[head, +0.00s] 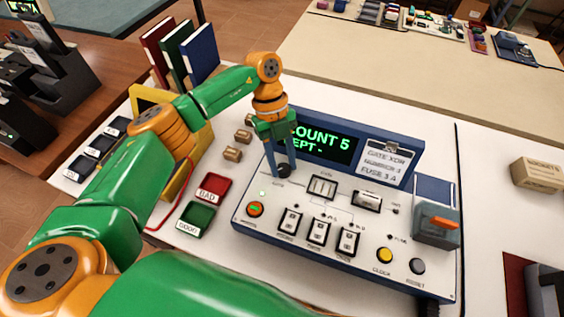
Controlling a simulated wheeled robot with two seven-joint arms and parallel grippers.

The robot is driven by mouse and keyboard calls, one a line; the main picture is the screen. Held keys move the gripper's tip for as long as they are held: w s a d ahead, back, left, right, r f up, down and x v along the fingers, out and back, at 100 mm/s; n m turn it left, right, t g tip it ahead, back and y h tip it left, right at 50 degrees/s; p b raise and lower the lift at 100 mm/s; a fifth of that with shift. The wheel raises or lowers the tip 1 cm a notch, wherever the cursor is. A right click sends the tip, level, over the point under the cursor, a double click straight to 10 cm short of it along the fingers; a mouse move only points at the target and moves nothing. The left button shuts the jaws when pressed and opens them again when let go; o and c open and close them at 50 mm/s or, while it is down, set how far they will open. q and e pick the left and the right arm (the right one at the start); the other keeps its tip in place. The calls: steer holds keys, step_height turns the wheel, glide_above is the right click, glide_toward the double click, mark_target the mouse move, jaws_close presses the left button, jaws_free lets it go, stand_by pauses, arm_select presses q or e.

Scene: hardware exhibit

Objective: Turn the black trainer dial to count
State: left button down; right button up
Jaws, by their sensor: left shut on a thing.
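The trainer (287,258) is a white panel with blue edges on the table. Its dark screen (322,143) shows green text reading "COUNT 5" and a partly covered second line. The black dial (284,172) sits at the panel's upper left, below the screen. My left gripper (283,167) points down over the dial, its fingers shut on it. The gripper covers part of the dial and the left end of the screen. My right gripper is not in view.
Red and green trays (213,187) stand left of the trainer, with small tan blocks (233,154) behind them. Upright books (201,50) stand at the back left. A grey box with an orange lever (437,226) sits at the panel's right.

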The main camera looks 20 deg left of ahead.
mark_target(278, 162)
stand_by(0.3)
arm_select(q)
steer(key=shift+c, duration=2.3)
jaws_free()
steer(key=b+v, duration=0.1)
steer(key=v, duration=0.5)
steer(key=shift+w+r+b, duration=0.1)
steer(key=shift+r+b, duration=0.15)
steer(key=shift+b, duration=0.1)
steer(key=shift+a+r, duration=0.1)
steer(key=shift+r, duration=0.2)
